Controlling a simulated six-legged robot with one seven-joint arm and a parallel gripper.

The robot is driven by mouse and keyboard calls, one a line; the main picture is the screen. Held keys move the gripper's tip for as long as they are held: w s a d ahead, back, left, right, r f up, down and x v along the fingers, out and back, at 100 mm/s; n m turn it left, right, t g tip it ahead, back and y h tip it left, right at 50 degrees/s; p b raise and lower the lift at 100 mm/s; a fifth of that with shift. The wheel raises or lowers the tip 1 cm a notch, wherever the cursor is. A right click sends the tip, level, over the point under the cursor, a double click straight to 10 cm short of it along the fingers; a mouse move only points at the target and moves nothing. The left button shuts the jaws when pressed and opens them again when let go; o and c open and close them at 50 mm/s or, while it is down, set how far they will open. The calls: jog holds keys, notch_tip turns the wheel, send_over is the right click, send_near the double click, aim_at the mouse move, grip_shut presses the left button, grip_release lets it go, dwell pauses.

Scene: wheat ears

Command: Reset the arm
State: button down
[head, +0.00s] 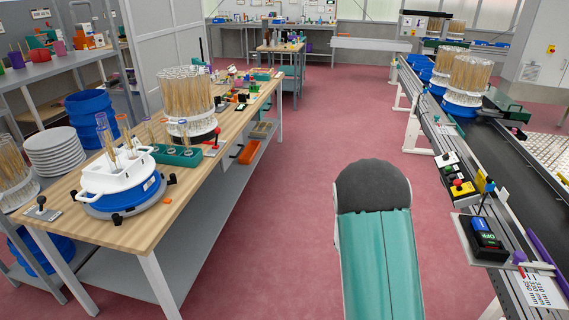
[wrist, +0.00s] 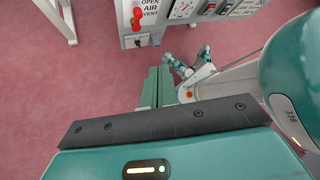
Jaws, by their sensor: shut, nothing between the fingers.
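My gripper (wrist: 158,72) shows in the wrist view, where its two green fingers lie together above the dark plate of the hand. The fingers are shut with nothing between them. They point out over the red floor. Part of my own arm, teal with a dark rounded end, stands in the lower middle of the head view. My gripper does not show in the head view.
A wooden workbench (head: 110,222) with a blue-and-white fixture (head: 125,190) and bundled wheat ears (head: 186,92) stands left. A conveyor (head: 480,135) with a control box (head: 483,238) runs along the right. The red floor (head: 300,150) between is clear. A labelled panel (wrist: 150,15) tops the wrist view.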

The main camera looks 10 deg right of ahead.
jog(key=w+a+r+m+t+y, duration=0.1)
jog(key=a+r+m+t+y, duration=0.2)
jog(key=a+r, duration=0.5)
jog(key=s+a+r+m+t+y, duration=0.1)
jog(key=s+a+r+m+t, duration=0.2)
jog(key=r, duration=0.4)
jog(key=s+a+r+m+t+y, duration=0.1)
jog(key=s+a+r+m+t, duration=0.2)
jog(key=a+r, duration=0.3)
jog(key=s+a+r+m+t+y, duration=0.1)
jog(key=s+a+r+m+t, duration=0.2)
jog(key=r, duration=0.6)
jog(key=shift+s+a+m+t, duration=0.3)
jog(key=shift+a+m+t, duration=0.45)
jog(key=shift+a, duration=0.5)
